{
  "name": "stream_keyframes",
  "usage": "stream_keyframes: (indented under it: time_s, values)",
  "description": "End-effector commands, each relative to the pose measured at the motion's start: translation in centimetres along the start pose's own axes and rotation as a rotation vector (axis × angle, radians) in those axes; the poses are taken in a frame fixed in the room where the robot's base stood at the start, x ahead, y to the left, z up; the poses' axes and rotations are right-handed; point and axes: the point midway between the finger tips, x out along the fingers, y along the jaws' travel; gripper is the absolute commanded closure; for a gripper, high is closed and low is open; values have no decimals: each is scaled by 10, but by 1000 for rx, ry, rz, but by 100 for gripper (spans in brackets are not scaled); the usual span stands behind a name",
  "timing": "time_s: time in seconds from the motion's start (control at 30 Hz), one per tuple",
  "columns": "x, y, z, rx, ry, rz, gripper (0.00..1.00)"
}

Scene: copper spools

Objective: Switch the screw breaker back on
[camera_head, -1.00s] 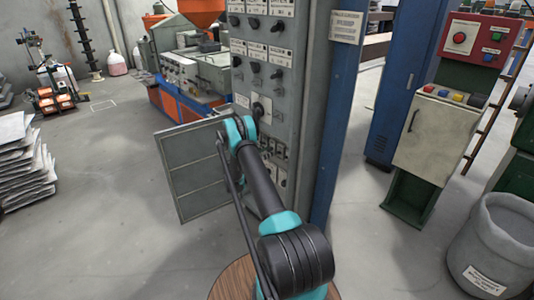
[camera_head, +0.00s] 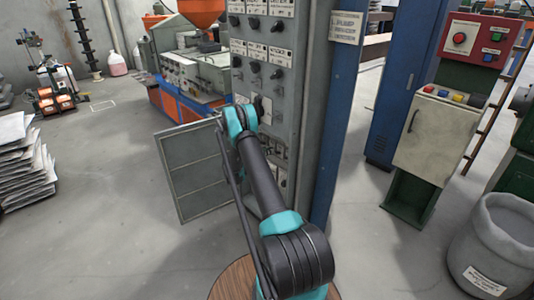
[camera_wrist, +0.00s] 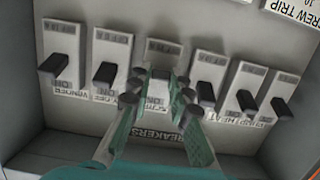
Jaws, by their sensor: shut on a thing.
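In the wrist view a row of several breakers sits in the panel, each a pale plate with a black lever. My gripper (camera_wrist: 159,96), with teal fingers and dark tips, is closed at the third breaker from the left (camera_wrist: 163,52). A label partly hidden between the fingers seems to begin with "SC". That breaker's lever is mostly hidden by the fingertips. The neighbouring levers (camera_wrist: 106,72) and (camera_wrist: 206,93) stick out on either side, close to the fingers. In the head view my arm reaches the grey control cabinet (camera_head: 262,75), and the fingers are hidden there.
The cabinet's open door (camera_head: 197,180) hangs to the left of my arm. A blue column (camera_head: 345,100) stands right of the cabinet. A red and cream control stand (camera_head: 428,140) and a grey bin (camera_head: 497,240) are farther right.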

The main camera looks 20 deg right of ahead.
Motion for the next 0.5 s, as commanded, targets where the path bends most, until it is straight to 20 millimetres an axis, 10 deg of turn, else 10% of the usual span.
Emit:
stream_keyframes:
  time_s: [0.5]
  values:
    - [-1,0,-15,1,-348,1,100]
